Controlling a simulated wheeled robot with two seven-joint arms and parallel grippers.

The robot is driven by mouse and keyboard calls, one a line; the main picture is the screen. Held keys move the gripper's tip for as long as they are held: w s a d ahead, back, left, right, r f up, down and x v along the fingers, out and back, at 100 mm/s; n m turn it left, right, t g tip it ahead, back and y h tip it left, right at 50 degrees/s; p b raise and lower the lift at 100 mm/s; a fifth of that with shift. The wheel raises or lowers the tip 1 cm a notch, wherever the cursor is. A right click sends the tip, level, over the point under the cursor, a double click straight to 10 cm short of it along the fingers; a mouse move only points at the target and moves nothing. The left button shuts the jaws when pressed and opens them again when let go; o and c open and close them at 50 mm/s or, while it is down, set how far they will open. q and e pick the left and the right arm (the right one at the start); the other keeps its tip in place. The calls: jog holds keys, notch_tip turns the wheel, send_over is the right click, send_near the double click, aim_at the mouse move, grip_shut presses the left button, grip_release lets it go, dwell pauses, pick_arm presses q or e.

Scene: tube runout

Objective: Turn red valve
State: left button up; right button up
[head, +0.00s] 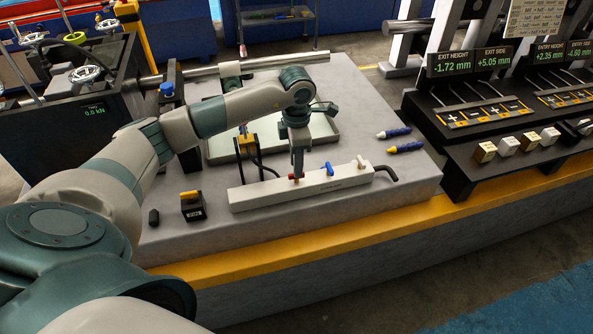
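The red valve (293,178) is a small red handle on top of a long white manifold block (250,197). Only a little of it shows beneath my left gripper. My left gripper (298,172) points straight down with its fingertips at the red valve, seeming to touch it. The fingers overlap in this view, so I cannot tell whether they are open or shut on the handle. A blue valve (329,169) and a white valve (361,161) stand to the right on the same block. My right gripper is not in view.
Black hoses (387,172) curve from the block's end. A small black box with a yellow top (192,205) stands left of it. A black control console (490,125) stands right. The grey tabletop (390,205) is clear in front.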

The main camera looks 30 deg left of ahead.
pick_arm(q)
notch_tip(320, 180, down, 2)
jog(key=shift+f, duration=0.1)
jog(key=shift+f+b, duration=0.1)
jog(key=shift+b, duration=0.5)
jog(key=shift+c, duration=0.3)
grip_shut()
